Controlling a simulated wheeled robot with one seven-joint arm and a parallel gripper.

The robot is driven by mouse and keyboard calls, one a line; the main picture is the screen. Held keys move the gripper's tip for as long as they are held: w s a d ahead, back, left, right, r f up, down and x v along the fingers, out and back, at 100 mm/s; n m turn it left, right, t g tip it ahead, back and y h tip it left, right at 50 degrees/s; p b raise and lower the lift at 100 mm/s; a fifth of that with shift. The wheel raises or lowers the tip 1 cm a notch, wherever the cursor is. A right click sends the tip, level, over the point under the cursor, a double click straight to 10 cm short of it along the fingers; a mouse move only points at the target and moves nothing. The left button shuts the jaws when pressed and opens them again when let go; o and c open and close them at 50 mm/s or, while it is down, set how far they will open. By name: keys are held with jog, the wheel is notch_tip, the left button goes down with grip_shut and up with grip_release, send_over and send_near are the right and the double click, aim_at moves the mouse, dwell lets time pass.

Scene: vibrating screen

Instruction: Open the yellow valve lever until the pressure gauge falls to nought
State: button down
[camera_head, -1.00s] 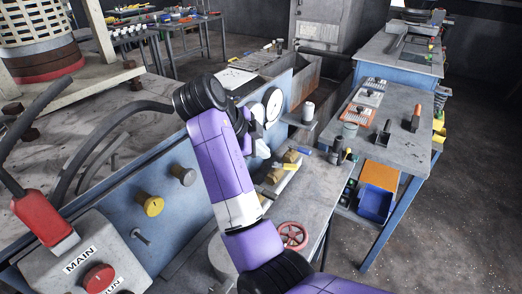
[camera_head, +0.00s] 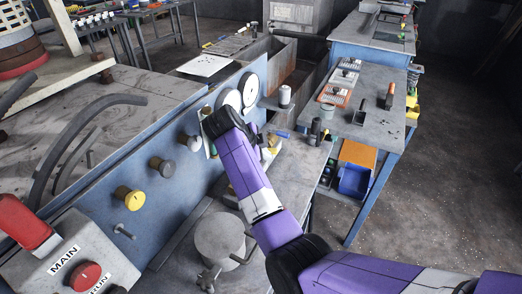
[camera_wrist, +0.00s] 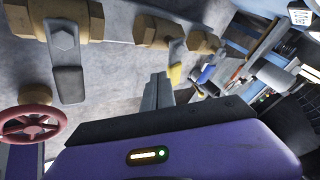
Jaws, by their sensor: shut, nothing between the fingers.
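The yellow valve lever (camera_wrist: 175,75) hangs from a brass pipe fitting in the wrist view. My gripper (camera_wrist: 160,78) is shut and empty, its fingertips appearing just left of the lever; I cannot tell whether they touch. Two round white gauges stand on the blue panel in the head view, a rear one (camera_head: 249,89) and a front one (camera_head: 229,101). Their needles are too small to read, and I cannot tell which is the pressure gauge. In the head view my arm hides my fingertips and much of the pipework.
A grey lever (camera_wrist: 68,84) and a red handwheel (camera_wrist: 30,124) are on the left of the wrist view. A blue lever (camera_wrist: 206,73) is to the right. A yellow knob (camera_head: 129,198) and grey cylinder (camera_head: 220,237) are nearer in the head view. The side bench (camera_head: 372,115) holds tools.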

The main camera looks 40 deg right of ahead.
jog(key=shift+d, duration=0.1)
dwell(0.3)
jog(key=d+n+t, duration=0.1)
jog(key=d+n, duration=0.1)
jog(key=n, duration=0.1)
jog(key=shift+w+t, duration=0.15)
jog(key=shift+t, duration=0.25)
jog(key=shift+p, duration=0.35)
